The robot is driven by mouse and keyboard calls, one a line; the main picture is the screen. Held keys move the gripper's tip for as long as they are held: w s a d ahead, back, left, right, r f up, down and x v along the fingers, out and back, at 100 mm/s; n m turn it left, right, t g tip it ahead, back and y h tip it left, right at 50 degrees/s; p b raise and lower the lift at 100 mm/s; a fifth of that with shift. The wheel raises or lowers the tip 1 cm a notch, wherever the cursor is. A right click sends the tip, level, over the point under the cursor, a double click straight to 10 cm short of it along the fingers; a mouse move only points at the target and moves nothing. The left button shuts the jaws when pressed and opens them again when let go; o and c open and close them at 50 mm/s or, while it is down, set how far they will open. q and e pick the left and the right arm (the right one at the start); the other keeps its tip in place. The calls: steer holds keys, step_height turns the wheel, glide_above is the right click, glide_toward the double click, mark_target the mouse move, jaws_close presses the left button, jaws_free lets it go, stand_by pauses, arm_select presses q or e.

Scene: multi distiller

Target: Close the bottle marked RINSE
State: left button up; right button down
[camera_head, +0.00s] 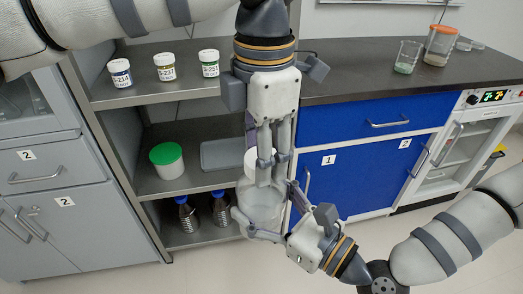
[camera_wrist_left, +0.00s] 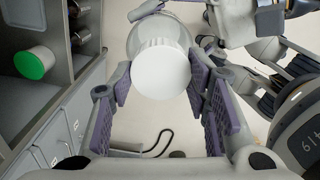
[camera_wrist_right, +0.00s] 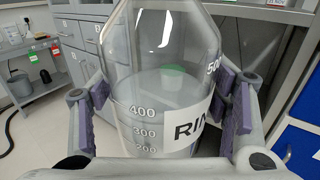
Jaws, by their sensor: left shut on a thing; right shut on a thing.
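The RINSE bottle (camera_head: 262,212) is clear, with a cone-shaped top and volume marks. Its label, partly cut off by a finger, shows in the right wrist view (camera_wrist_right: 190,128). My right gripper (camera_head: 266,214) is shut around the bottle body from the side and holds it upright off the floor. A white cap (camera_head: 250,160) is at the bottle's top. My left gripper (camera_head: 265,164) points down from above and is shut on this cap, with a purple pad on each side of it in the left wrist view (camera_wrist_left: 161,70). The cap hides the neck, so I cannot tell whether it is seated.
A shelf unit (camera_head: 160,95) behind holds several small labelled jars, a green-lidded jar (camera_head: 167,161) and two blue-capped bottles (camera_head: 187,214). Blue cabinets (camera_head: 350,175) stand to the right. A beaker (camera_head: 407,57) and an orange-lidded container (camera_head: 440,46) stand on the dark counter.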

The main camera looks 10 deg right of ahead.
arm_select(q)
steer(key=shift+w+a, duration=0.15)
steer(key=shift+w, duration=0.05)
steer(key=o, duration=0.8)
steer(key=shift+r, duration=0.1)
steer(key=shift+r, duration=2.2)
steer(key=shift+s, duration=0.1)
steer(key=shift+c, duration=0.6)
